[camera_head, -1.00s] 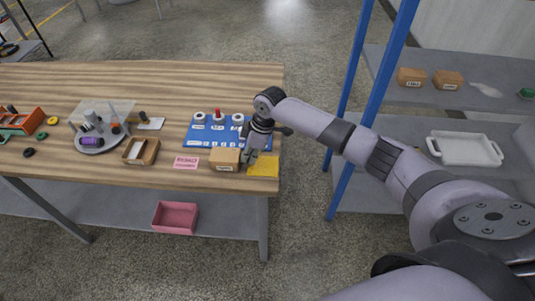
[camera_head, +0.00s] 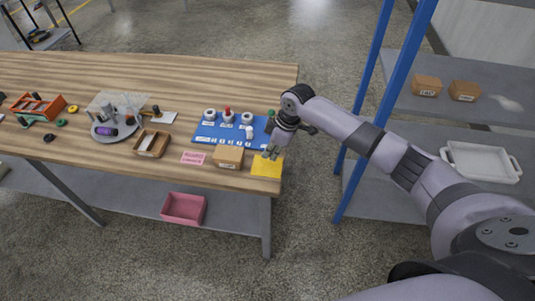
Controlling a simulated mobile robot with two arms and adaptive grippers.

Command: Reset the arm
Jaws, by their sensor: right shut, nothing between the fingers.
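My right arm reaches in from the right, and its right gripper (camera_head: 272,153) points down at the right end of the wooden table (camera_head: 60,75). The gripper is shut and empty. It is over the yellow sheet (camera_head: 266,168), beside the right end of the blue board (camera_head: 215,143). A small cardboard box (camera_head: 229,156) stands just left of the gripper. I cannot tell whether the fingertips touch the sheet. My left gripper is not in view.
White rolls (camera_head: 209,114) stand on the board. A pink label (camera_head: 193,158), an open wooden box (camera_head: 152,143), a round grey tray (camera_head: 110,134) and an orange rack (camera_head: 38,106) lie leftward. A blue-posted shelf (camera_head: 375,125) stands right. A pink bin (camera_head: 183,208) sits below.

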